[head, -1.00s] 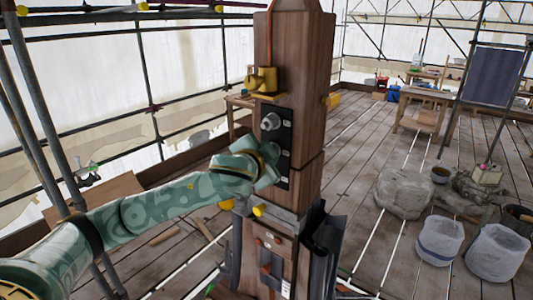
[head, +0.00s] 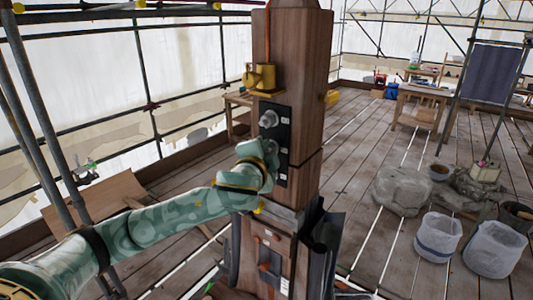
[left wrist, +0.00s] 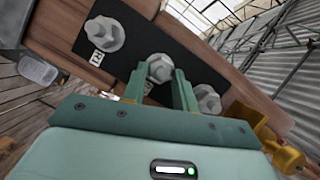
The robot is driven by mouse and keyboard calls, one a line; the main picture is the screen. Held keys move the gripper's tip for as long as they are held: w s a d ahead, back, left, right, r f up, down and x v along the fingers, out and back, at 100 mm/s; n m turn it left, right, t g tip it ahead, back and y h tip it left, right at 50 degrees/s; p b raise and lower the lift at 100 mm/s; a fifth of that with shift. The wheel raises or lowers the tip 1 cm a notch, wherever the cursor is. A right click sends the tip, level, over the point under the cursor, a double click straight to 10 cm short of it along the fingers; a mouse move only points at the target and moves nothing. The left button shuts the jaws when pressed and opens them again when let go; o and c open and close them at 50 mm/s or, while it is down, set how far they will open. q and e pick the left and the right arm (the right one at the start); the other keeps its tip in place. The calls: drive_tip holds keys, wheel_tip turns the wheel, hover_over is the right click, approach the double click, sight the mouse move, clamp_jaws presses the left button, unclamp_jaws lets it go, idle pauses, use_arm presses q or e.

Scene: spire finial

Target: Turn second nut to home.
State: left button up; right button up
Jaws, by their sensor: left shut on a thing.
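A black plate (head: 285,122) is fixed to the face of a wooden post (head: 297,60). The pale top nut (head: 268,118) shows above my left gripper (head: 271,160). In the left wrist view three faceted grey nuts sit in a row: the middle, second nut (left wrist: 160,67) stands between the two green fingers (left wrist: 160,84), which are shut on it. The top nut is at the right (left wrist: 207,99), and the bottom nut (left wrist: 103,34) at the left with a white label by it. In the head view my gripper hides the second nut. My right gripper is not in view.
A yellow fitting (head: 260,77) sits on the post just above the plate, close to my gripper's side in the left wrist view (left wrist: 280,148). Below is a lower panel (head: 268,260). Scaffold poles (head: 45,110) stand at the left; sacks (head: 438,238) lie on the right floor.

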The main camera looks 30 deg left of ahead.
use_arm(q)
drive_tip(key=shift+f, duration=0.25)
drive_tip(key=o, duration=1)
drive_tip(key=shift+c, duration=0.2)
drive_tip(key=shift+a+r, duration=0.1)
drive_tip(key=b+v, duration=0.1)
drive_tip(key=v, duration=0.6)
drive_tip(key=shift+s, duration=0.2)
